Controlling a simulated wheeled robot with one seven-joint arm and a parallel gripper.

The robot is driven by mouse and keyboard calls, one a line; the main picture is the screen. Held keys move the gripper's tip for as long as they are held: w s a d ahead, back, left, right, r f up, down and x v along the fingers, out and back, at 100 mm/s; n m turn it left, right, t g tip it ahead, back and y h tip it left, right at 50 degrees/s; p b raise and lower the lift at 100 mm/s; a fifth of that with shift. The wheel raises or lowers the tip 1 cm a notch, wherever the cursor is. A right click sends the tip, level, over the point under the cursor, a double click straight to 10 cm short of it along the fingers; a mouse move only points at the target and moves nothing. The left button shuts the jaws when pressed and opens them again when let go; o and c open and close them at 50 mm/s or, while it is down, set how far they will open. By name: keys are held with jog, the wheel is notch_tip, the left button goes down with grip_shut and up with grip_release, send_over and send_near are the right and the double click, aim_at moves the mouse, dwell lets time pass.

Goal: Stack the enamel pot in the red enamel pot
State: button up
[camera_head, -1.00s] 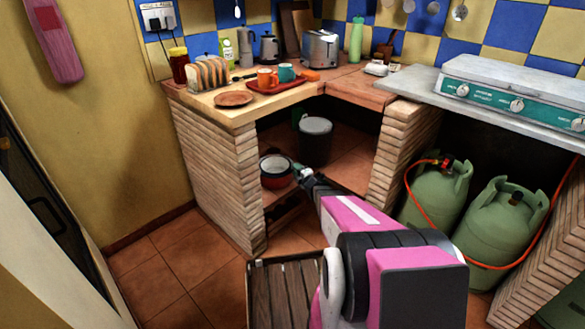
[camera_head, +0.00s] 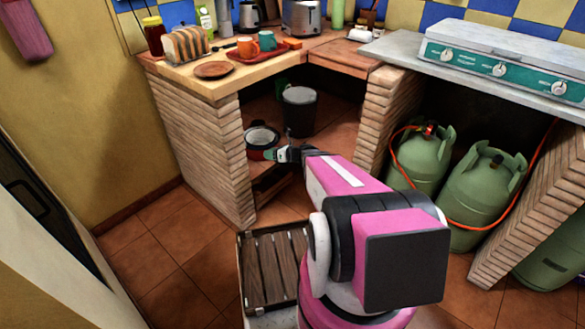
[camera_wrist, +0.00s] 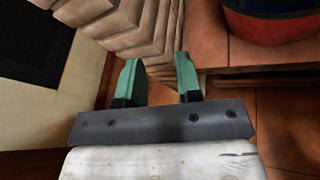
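The red enamel pot (camera_head: 261,135) sits in the space under the corner counter, behind the brick pillar; its pale inside and dark rim show, and my gripper hides part of its front. In the wrist view its red side (camera_wrist: 275,28) is at the top right, with a dark band above. I cannot tell a separate second enamel pot from these frames. My gripper (camera_head: 268,154) is low in front of the pot in the head view. In the wrist view my gripper (camera_wrist: 158,78) has its green fingers apart, with nothing between them; the pot is off to their right.
A dark cylindrical container (camera_head: 299,112) stands behind and right of the pot. The brick pillar (camera_head: 207,150) rises close on the left. A slatted wooden crate (camera_head: 272,262) is below my arm. Green gas cylinders (camera_head: 423,157) stand at the right. The counter top overhangs the space.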

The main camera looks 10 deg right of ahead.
jog(key=s+a+r+n+g+h, duration=0.15)
jog(key=s+n+g+h, duration=0.45)
jog(key=s+n, duration=0.85)
jog(key=s+d+r+n+g+h, duration=0.1)
jog(key=d+r+n+h, duration=0.1)
jog(key=n, duration=0.5)
jog(key=s+d+r+n+g+h, duration=0.1)
jog(key=s+d+r+n+h, duration=0.1)
jog(key=n, duration=0.5)
jog(key=d+r+h, duration=0.1)
jog(key=d+h, duration=0.1)
jog(key=d, duration=0.1)
jog(key=shift+s+n, duration=0.3)
jog(key=shift+n, duration=0.05)
